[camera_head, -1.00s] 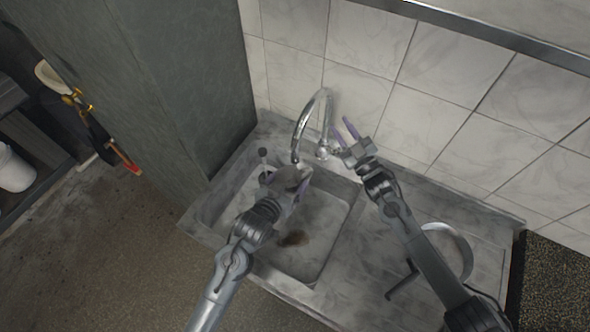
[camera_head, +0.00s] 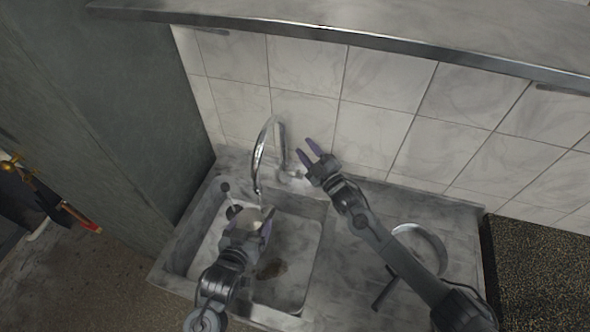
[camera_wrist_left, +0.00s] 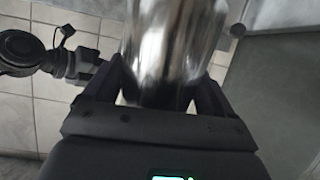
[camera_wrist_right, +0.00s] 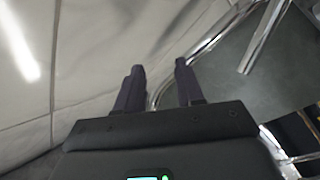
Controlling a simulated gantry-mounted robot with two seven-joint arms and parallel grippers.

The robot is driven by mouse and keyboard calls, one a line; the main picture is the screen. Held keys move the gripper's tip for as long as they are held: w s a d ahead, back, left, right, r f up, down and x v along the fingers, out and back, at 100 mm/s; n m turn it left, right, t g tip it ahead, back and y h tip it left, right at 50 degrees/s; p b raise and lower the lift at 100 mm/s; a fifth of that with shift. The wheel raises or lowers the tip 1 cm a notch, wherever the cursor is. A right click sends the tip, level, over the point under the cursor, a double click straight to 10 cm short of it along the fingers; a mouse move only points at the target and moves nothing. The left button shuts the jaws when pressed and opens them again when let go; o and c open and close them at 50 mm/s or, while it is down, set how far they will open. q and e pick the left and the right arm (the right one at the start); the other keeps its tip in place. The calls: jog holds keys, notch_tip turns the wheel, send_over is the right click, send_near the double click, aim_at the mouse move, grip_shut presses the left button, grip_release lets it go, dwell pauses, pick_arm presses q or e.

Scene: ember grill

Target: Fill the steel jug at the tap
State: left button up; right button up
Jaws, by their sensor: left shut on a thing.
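The steel jug (camera_head: 252,219) is in my left gripper (camera_head: 249,232), over the sink basin and just below the outlet of the tap (camera_head: 260,160) in the head view. The left gripper hides part of it. In the left wrist view the jug's shiny, blurred wall (camera_wrist_left: 172,45) sits between the fingers. I cannot make out a water stream or the jug's fill level. My right gripper (camera_head: 308,150) is open and empty, just right of the tap near the wall. Its parted fingers (camera_wrist_right: 158,85) show in the right wrist view, with the tap's tube behind.
The sink basin (camera_head: 300,270) has a dark stain on its floor. A dark-knobbed rod (camera_head: 226,190) stands at its left rear. A round metal rim (camera_head: 435,240) lies on the right counter, partly behind my right arm. A tall grey cabinet (camera_head: 110,110) stands left, and a shelf (camera_head: 400,55) runs above.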

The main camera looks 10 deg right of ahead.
jog(key=s+f+n+g+h, duration=0.1)
jog(key=f+h, duration=0.1)
jog(key=f, duration=0.1)
jog(key=d+f+n+g+h, duration=0.1)
jog(key=f+n+h, duration=0.1)
jog(key=f+h, duration=0.1)
jog(key=s+f+n+g+h, duration=0.1)
jog(key=f+h, duration=0.2)
jog(key=f, duration=0.2)
jog(key=shift+s+d+f+n, duration=0.15)
jog(key=shift+s+d+n, duration=0.15)
jog(key=shift+n, duration=0.1)
jog(key=s+a+f+n+g+h, duration=0.2)
jog(key=s+a+n+h, duration=0.1)
jog(key=s+n, duration=0.3)
jog(key=s+a+f+n+g+h, duration=0.1)
jog(key=s+a+f+n+h, duration=0.2)
jog(key=s+n, duration=0.35)
jog(key=w+r+n+t+y, duration=0.1)
jog(key=w+r+n+t, duration=0.1)
jog(key=w+r+t, duration=0.5)
jog(key=w, duration=0.2)
jog(key=w+d+r+g, duration=0.1)
jog(key=w, duration=0.2)
jog(key=w+d+r+g, duration=0.1)
jog(key=w, duration=0.2)
jog(key=shift+w+d, duration=0.1)
grip_shut()
